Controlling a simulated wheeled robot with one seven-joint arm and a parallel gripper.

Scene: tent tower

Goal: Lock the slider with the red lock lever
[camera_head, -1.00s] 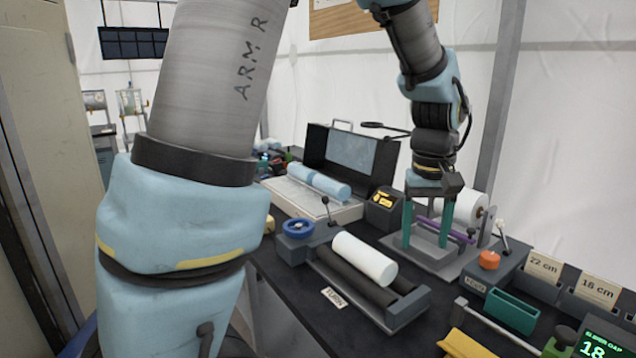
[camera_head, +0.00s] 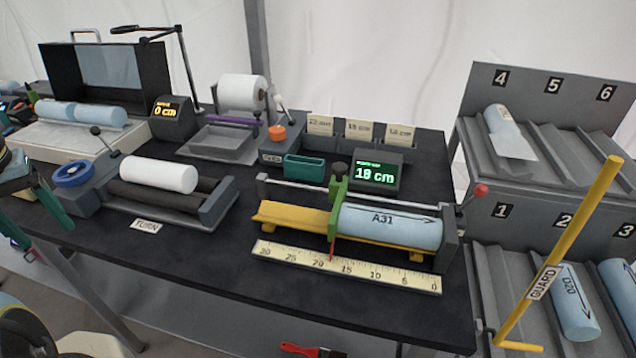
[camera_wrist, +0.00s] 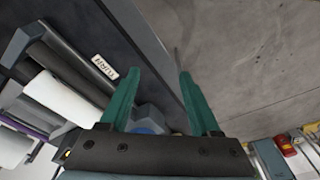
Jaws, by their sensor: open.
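The green slider (camera_head: 338,205) stands on its rail above a yellow cradle (camera_head: 285,217), at the left end of a light blue roll marked A31 (camera_head: 390,230). Its red pointer meets the ruler (camera_head: 345,268) between 15 and 20. The red lock lever (camera_head: 480,189) is a red knob on a thin rod at the rail's right end, leaning up and right. My gripper (camera_head: 45,225) is at the far left of the head view, partly cut off, far from the lever. In the wrist view its teal fingers (camera_wrist: 156,75) are apart with nothing between them.
A gap display (camera_head: 376,174) reads 18 cm. A yellow guard bar (camera_head: 565,245) rises right of the lever, before the numbered racks (camera_head: 540,100). A white roll on a turning stand (camera_head: 158,174) lies between my gripper and the slider.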

